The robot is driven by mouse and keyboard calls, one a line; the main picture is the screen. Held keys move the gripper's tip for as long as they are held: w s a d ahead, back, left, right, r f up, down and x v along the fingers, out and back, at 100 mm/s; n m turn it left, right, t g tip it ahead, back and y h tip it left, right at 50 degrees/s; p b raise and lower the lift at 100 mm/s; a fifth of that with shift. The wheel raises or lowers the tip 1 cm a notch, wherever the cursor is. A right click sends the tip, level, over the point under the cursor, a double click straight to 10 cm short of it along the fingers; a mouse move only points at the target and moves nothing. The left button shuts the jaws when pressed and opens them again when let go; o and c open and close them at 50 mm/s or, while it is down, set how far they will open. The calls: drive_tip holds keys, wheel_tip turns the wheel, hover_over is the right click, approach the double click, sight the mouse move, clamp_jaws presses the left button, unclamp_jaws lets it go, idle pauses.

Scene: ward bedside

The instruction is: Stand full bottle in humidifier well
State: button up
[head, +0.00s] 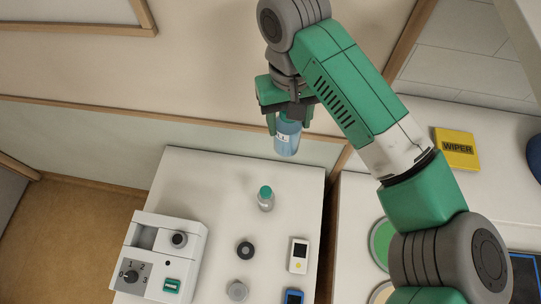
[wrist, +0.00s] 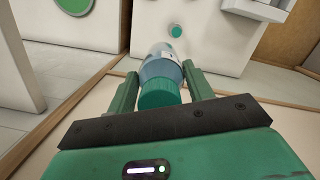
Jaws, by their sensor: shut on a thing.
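My gripper (head: 289,121) is shut on a blue bottle (head: 287,141) with a white label, of which "LL" can be read. The bottle hangs nearly upright, slightly tilted in the picture, above the far right part of the white table. In the wrist view the bottle (wrist: 162,66) sits between both fingers, its green cap (wrist: 158,93) towards the palm. The humidifier appears to be the white unit (head: 195,255) at the table's left, with a numbered dial and a recess (head: 146,237) at its back. The inside of the recess is hard to make out.
A clear bottle with a green cap (head: 265,200) stands on the table (head: 205,180). A dark ring (head: 245,250), a grey round piece (head: 237,290), a white meter (head: 299,255) and a blue device (head: 293,297) are nearer. A yellow wiper pack (head: 456,149) lies on the right counter.

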drive_tip(key=s+a+f+n, duration=0.2)
drive_tip(key=a+f+n, duration=0.2)
drive_tip(key=a, duration=0.6)
drive_tip(key=s+a+f+n+t+h, duration=0.1)
drive_tip(key=a+f+n, duration=0.3)
drive_tip(key=a, duration=0.6)
drive_tip(key=s+a+f+n, duration=0.2)
drive_tip(key=a+f+n, duration=0.2)
drive_tip(key=a, duration=0.6)
drive_tip(key=s+a+f+n+t+p, duration=0.1)
drive_tip(key=s+a+f+n, duration=0.8)
drive_tip(key=s, duration=0.5)
wheel_tip(320, 180, down, 11)
drive_tip(key=a, duration=0.1)
drive_tip(key=shift+w+a+m+p, duration=0.2)
drive_tip(key=shift+w+m+p, duration=0.1)
drive_tip(key=shift+m, duration=0.1)
